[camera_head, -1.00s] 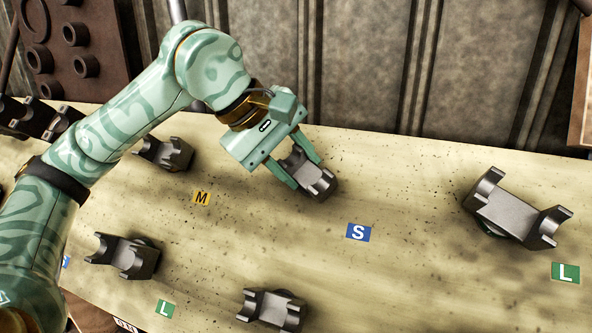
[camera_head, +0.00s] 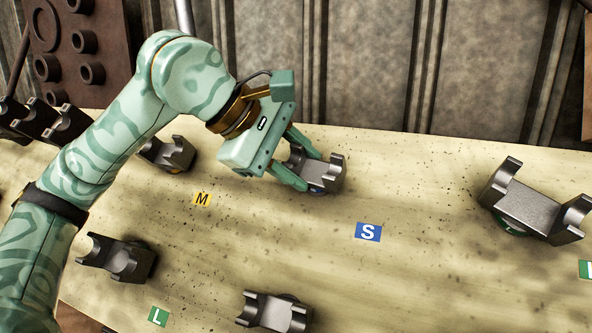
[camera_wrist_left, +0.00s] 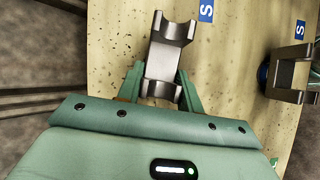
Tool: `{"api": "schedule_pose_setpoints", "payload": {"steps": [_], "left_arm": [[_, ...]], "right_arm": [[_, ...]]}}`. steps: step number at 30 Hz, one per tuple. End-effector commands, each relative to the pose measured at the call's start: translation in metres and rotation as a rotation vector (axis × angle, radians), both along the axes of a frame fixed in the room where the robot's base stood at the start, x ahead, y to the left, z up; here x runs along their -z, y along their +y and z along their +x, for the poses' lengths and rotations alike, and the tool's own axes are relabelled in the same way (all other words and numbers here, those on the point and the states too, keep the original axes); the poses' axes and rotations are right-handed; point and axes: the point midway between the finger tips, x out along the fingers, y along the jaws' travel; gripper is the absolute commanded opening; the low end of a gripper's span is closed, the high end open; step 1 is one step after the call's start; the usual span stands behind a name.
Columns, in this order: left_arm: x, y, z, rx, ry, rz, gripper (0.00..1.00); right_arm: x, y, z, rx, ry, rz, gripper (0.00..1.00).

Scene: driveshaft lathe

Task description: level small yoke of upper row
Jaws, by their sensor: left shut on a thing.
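The small yoke (camera_head: 325,173) of the upper row is a grey metal saddle with upright prongs, above and left of the blue S label (camera_head: 368,232). A bit of blue shows under it. My left gripper (camera_head: 310,171) is shut on this yoke, one finger on each side. The yoke slants slightly down to the right in the head view. In the left wrist view the yoke (camera_wrist_left: 163,62) sits between the two fingers, its forked far end pointing away from my gripper. Its underside is mostly hidden. My right gripper is not in view.
On the pale board (camera_head: 420,270) a larger yoke (camera_head: 530,207) stands at the right, and another yoke (camera_head: 168,154) stands left, above the yellow M label (camera_head: 202,199). Lower-row yokes (camera_head: 118,258) (camera_head: 275,311) stand nearer. A corrugated wall (camera_head: 400,60) rises behind.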

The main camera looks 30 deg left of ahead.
Motion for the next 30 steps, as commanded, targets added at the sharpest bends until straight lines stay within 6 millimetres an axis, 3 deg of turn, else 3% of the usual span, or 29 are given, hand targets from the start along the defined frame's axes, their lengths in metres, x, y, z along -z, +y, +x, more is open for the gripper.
{"api": "schedule_pose_setpoints", "payload": {"steps": [1, 3, 18, 30], "left_arm": [[-0.011, 0.002, 0.003, -0.011, -0.04, -0.008, 0.0], [-0.011, 0.003, 0.003, -0.013, -0.041, -0.011, 0.0], [-0.011, 0.003, 0.003, -0.097, -0.06, -0.091, 0.0], [-0.013, 0.003, 0.003, -0.112, -0.065, -0.105, 0.0]], "right_arm": [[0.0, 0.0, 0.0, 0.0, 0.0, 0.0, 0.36], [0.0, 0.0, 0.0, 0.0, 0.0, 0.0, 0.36], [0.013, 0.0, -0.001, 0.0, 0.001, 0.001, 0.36], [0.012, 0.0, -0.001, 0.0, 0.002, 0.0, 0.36]]}}
